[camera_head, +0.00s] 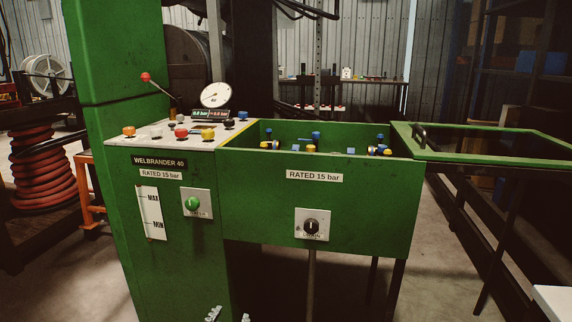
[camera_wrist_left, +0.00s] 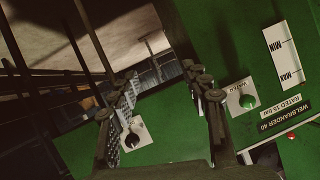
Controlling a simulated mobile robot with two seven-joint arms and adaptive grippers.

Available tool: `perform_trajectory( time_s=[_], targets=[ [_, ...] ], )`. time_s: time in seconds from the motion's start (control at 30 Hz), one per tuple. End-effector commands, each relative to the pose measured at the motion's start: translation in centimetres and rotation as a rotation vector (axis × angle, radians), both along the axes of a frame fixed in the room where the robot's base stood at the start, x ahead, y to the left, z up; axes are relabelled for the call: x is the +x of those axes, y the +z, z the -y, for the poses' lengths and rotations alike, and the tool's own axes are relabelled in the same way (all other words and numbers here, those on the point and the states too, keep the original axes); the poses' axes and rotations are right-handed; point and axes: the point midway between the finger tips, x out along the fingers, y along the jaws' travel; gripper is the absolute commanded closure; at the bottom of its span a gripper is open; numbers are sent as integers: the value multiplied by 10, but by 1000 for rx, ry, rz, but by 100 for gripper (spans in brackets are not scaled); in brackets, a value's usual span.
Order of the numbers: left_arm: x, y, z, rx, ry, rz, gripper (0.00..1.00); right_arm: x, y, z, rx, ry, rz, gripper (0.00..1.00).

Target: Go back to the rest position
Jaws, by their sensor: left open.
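My left gripper (camera_head: 228,316) shows only as fingertips at the bottom edge of the head view, low in front of the green machine cabinet (camera_head: 180,265). In the left wrist view the left gripper (camera_wrist_left: 160,76) has its two dark fingers apart, with nothing between them. The machine's green front, seen upside down, is behind them. The green button (camera_head: 192,204) and the black drain knob (camera_head: 311,226) are on the machine's front; in the wrist view the knob (camera_wrist_left: 132,141) is partly beside one finger. My right gripper is in neither view.
The green tank (camera_head: 240,200) holds several blue and yellow fittings. Its open lid frame (camera_head: 480,163) sticks out to the right. A control panel (camera_head: 150,136) with a gauge (camera_head: 216,95) and a red-knobbed lever (camera_head: 146,77) is on top. A white surface (camera_head: 556,300) is at the lower right.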

Motion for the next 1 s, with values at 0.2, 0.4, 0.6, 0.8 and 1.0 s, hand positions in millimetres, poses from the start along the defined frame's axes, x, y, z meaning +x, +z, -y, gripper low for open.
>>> perform_trajectory(
  time_s=[0.2,0.4,0.6,0.8,1.0],
  targets=[
    [-91,-78,-62,15,110,-300,53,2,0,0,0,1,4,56],
    [-189,-127,-105,28,168,-577,53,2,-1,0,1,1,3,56],
    [-268,-149,-130,36,186,-785,53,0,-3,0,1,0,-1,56],
    [-298,-153,-138,37,186,-864,53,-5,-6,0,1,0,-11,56],
    [-299,-153,-138,38,187,-868,53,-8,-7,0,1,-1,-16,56]
  ],
)
